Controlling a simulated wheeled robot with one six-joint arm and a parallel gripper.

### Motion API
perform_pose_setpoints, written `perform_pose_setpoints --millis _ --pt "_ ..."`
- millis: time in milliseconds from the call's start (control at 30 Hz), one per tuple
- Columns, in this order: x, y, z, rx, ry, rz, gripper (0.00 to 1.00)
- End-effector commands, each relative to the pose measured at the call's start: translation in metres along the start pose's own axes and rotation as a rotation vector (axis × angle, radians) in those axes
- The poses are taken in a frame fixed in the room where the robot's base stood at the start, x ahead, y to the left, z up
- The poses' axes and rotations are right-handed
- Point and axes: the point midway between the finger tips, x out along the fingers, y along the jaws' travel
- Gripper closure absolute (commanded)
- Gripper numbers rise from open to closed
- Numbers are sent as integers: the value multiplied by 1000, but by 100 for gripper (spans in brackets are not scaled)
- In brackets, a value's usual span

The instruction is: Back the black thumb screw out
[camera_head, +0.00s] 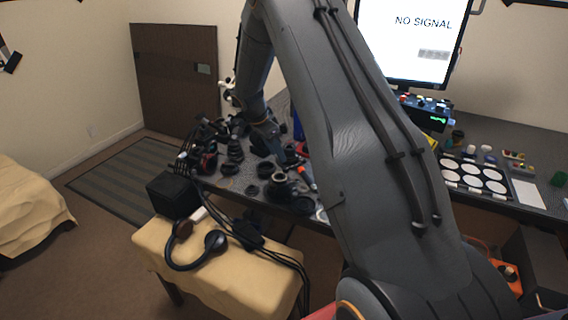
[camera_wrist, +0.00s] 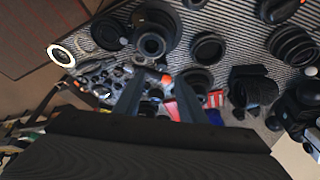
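The black thumb screw cannot be told apart among the many small dark parts in either view. My gripper (camera_wrist: 160,78) shows in the wrist view with its two dark fingers apart and nothing seen between them. Beyond the fingers lie a black lens part (camera_wrist: 152,42) with a round opening and small loose pieces, some red, blue and orange. In the head view my gripper (camera_head: 277,143) is low over the left part of the dark worktable (camera_head: 319,198), among black lens parts, its fingers too small to read.
Black rings (camera_wrist: 208,48), a ribbed lens barrel (camera_wrist: 292,45) and a pale ring (camera_wrist: 60,55) lie around the gripper. A tray of white discs (camera_head: 472,178) and a monitor (camera_head: 408,40) stand to the right. A cloth-covered seat with headphones (camera_head: 212,243) is in front.

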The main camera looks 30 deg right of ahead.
Motion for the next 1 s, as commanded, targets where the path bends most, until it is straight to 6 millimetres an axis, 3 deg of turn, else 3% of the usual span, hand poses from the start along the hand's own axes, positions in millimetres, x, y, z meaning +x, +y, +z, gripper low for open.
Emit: perform_pose_setpoints --millis 233,600,1000 --pt "19 -4 -4 38 11 3 63" --pt "68 -4 -5 37 10 2 63" --pt "82 -5 -4 36 10 1 63"
